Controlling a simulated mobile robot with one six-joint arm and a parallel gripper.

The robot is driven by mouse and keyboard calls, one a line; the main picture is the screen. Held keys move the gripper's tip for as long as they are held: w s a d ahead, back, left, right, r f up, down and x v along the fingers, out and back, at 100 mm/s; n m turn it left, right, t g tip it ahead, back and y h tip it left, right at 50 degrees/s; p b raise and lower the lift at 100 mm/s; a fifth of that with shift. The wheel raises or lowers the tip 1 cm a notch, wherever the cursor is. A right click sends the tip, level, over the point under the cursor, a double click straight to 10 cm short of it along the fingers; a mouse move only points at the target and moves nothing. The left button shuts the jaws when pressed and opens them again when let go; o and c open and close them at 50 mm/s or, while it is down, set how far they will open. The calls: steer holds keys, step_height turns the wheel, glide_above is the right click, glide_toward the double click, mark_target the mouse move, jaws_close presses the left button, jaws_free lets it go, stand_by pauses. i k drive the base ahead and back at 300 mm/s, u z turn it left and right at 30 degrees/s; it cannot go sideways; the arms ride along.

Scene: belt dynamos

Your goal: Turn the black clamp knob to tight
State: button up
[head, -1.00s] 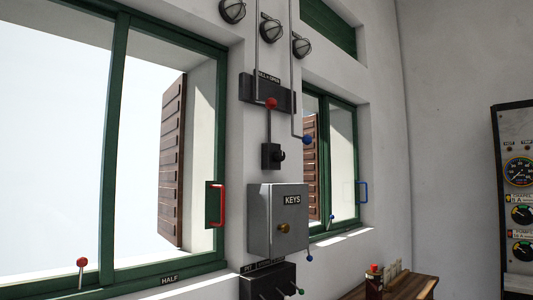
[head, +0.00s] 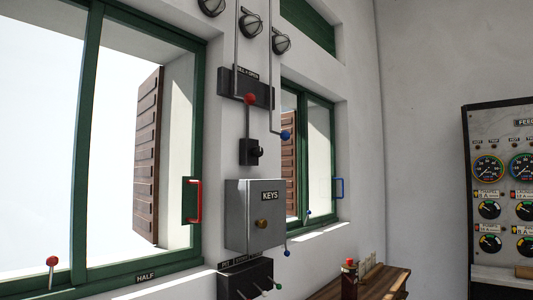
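The black clamp knob (head: 259,152) sits on the right side of a small black clamp block (head: 245,152) on the white wall, above the grey key box. A thin rod with a red ball (head: 250,99) at its top runs down to this block. The knob is small in the picture, and I cannot tell whether it is loose or tight. My gripper is not in view.
The grey KEYS box (head: 250,213) juts from the wall below the clamp. A black lever box (head: 246,280) is under it. Green-framed windows stand on both sides. A wooden shelf (head: 375,284) and a gauge panel (head: 500,180) are at right.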

mark_target(258, 151)
steer(key=u, duration=0.05)
steer(key=i, duration=1)
steer(key=z, duration=0.05)
